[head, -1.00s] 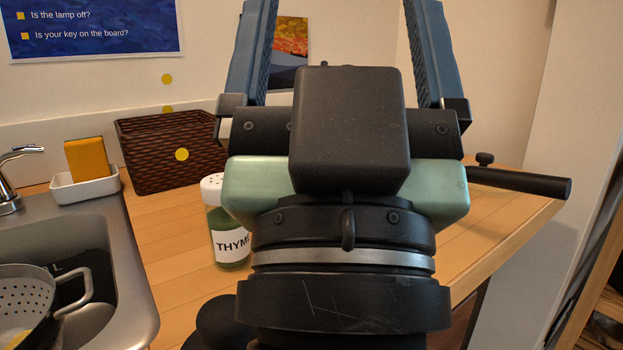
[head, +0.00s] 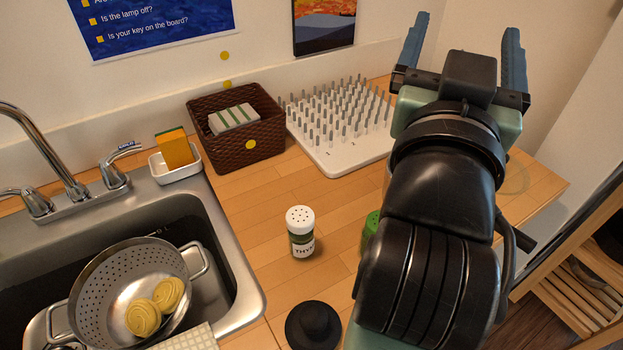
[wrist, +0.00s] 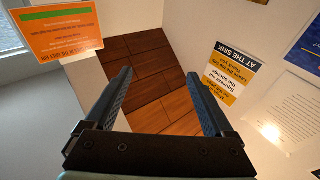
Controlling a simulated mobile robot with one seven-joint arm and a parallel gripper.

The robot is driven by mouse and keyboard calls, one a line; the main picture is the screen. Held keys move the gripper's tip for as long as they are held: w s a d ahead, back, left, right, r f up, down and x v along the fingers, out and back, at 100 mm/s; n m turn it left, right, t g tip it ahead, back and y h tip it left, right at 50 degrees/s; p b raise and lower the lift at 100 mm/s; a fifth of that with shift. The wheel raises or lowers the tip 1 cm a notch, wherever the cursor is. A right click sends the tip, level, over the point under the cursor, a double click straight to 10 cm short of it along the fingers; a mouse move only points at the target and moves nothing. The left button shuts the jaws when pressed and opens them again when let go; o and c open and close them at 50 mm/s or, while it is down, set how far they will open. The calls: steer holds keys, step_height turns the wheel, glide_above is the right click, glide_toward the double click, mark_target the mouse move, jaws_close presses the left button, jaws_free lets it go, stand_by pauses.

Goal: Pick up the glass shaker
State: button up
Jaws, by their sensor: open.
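The glass shaker (head: 301,234) stands upright on the wooden counter in the head view. It has a white perforated cap, a clear body with green contents and a label reading "THYM". My gripper (head: 467,25) is raised at the upper right, well away from the shaker, open and empty. In the wrist view my gripper (wrist: 159,74) has its two blue fingers apart with nothing between them. The shaker is not in the wrist view.
A sink holds a colander (head: 138,290). Behind the shaker are a brown basket (head: 193,130) and a white pegged rack (head: 340,152). A green object (head: 371,230) is partly hidden by my arm, right of the shaker. A black round object (head: 313,326) lies in front.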

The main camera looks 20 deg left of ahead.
steer(key=w+r+g+p, duration=0.1)
steer(key=r+g+p, duration=0.1)
steer(key=p, duration=0.3)
steer(key=g+p, duration=0.5)
steer(key=p, duration=0.2)
glide_toward(293, 232)
steer(key=x, duration=0.3)
steer(key=p+x, duration=0.1)
steer(key=x, duration=0.6)
steer(key=shift+w, duration=0.1)
steer(key=shift+f+p+x, duration=0.2)
steer(key=shift+p+x, duration=0.3)
steer(key=shift+x, duration=0.9)
steer(key=shift+f+p+x, duration=0.2)
steer(key=shift+p+x, duration=0.3)
steer(key=shift+x, duration=0.95)
steer(key=shift+d, duration=0.15)
jaws_close()
